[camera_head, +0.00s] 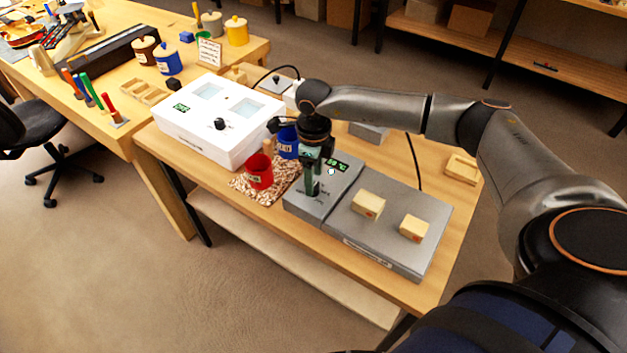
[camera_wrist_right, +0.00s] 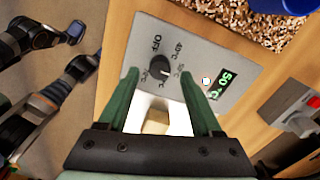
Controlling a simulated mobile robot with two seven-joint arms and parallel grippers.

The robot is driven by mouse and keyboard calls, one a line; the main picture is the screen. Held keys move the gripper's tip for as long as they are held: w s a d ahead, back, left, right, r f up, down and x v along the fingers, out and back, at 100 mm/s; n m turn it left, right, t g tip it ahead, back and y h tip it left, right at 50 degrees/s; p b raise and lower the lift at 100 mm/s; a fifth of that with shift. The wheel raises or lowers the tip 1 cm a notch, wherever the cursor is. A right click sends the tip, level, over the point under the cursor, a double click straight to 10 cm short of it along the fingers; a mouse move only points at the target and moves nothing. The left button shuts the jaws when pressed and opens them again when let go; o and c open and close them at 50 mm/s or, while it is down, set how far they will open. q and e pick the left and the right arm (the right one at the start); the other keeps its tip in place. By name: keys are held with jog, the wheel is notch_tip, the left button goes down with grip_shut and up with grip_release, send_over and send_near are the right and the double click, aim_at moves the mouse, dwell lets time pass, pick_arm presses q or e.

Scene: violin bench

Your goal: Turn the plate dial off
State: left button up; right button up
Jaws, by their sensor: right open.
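The grey control box (camera_head: 302,203) of the plate sits beside the flat grey plate (camera_head: 385,238) on the bench. In the right wrist view its black dial (camera_wrist_right: 160,69) has a pale pointer mark and printed labels around it, one reading OFF. The green display (camera_wrist_right: 219,82) reads 50, with a small round light beside it. My right gripper (camera_head: 312,187) points down over the box and hides the dial in the head view. In the wrist view its green fingers (camera_wrist_right: 158,78) are open, one on each side of the dial; contact cannot be told. My left gripper is not seen.
Two wooden blocks (camera_head: 368,204) lie on the plate.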

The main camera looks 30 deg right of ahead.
jog(key=shift+f, duration=1.35)
jog(key=shift+c, duration=0.3)
grip_shut()
